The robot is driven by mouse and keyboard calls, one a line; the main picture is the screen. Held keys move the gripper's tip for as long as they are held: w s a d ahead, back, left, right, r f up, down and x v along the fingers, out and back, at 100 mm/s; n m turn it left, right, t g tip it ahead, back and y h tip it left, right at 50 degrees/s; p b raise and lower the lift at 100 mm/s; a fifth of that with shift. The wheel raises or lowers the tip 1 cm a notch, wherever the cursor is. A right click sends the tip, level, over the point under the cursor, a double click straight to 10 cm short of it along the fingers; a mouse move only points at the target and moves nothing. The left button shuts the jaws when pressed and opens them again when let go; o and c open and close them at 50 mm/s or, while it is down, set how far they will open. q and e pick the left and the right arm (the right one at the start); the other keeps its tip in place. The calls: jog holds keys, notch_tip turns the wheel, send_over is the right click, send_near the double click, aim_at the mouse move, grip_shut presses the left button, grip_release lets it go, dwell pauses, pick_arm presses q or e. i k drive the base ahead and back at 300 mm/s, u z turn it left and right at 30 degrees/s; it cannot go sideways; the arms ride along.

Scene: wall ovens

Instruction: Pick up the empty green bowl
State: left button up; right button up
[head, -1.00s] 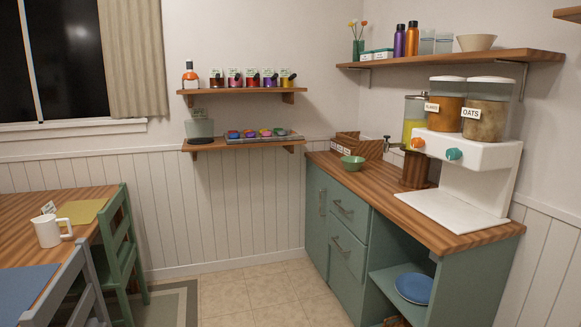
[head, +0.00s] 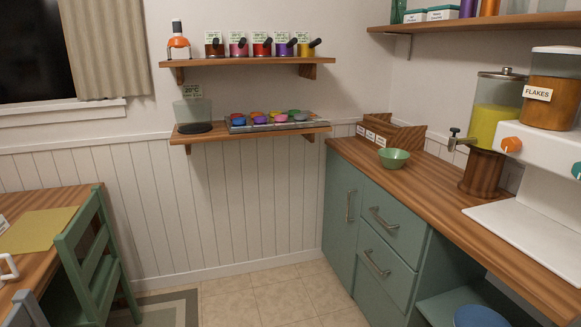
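The green bowl (head: 394,158) stands upright on the wooden counter (head: 440,190), in front of a wooden box with labels. The part of its inside that shows looks empty. Neither of my grippers is in the head view.
A juice dispenser (head: 495,115) and a white cereal dispenser (head: 550,145) stand on the counter right of the bowl. A wooden organiser box (head: 385,133) is behind it. Wall shelves (head: 250,130) hang at the left. A green chair (head: 92,255) and table are at far left. Floor (head: 265,300) before the cabinet is clear.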

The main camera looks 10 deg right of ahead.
aim_at(393, 160)
jog(key=i, duration=3.2)
jog(key=z, duration=2.65)
